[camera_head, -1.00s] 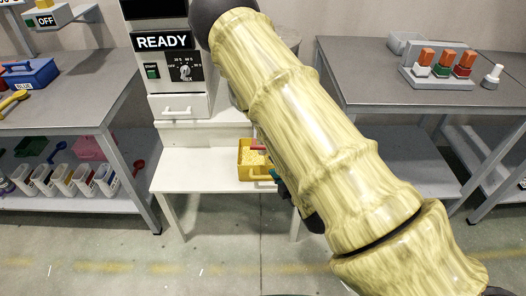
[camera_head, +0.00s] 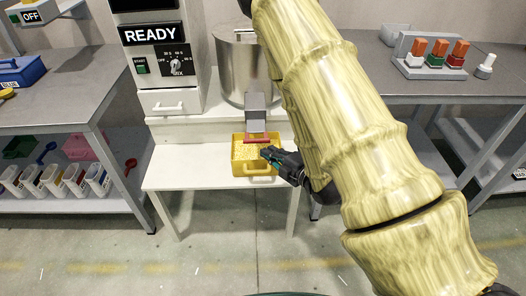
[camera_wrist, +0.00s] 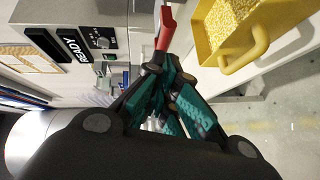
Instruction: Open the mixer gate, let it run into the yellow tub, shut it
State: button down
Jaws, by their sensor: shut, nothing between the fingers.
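The mixer's steel drum (camera_head: 236,72) stands on the white stand, with a grey chute (camera_head: 256,112) on its front. The red gate (camera_head: 254,139) lies across the chute's lower end. The yellow tub (camera_head: 238,166) sits below it on the lower white shelf and holds pale yellow grains, also seen in the wrist view (camera_wrist: 212,52). No falling stream shows. My gripper (camera_head: 266,153) is shut and empty, over the tub's right part and just below the gate. In the wrist view the red gate handle (camera_wrist: 165,28) is just beyond my fingertips (camera_wrist: 166,72); contact is unclear.
A READY panel (camera_head: 151,34) with a dial and green START button is left of the drum. Side tables (camera_head: 60,105) stand left and right (camera_head: 400,80), with bins, a blue toolbox (camera_head: 22,72) and orange-topped items. The shelf left of the tub is clear.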

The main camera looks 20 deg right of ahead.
jog(key=s+d+n+g+y+b, duration=0.5)
jog(key=d+n+y, duration=0.1)
jog(key=n+y, duration=0.25)
jog(key=w+a+f+y, duration=0.1)
jog(key=w+a, duration=0.6)
jog(key=w, duration=0.2)
jog(key=shift+m+g+b, duration=0.3)
jog(key=shift+m+b, duration=0.05)
jog(key=shift+b, duration=0.1)
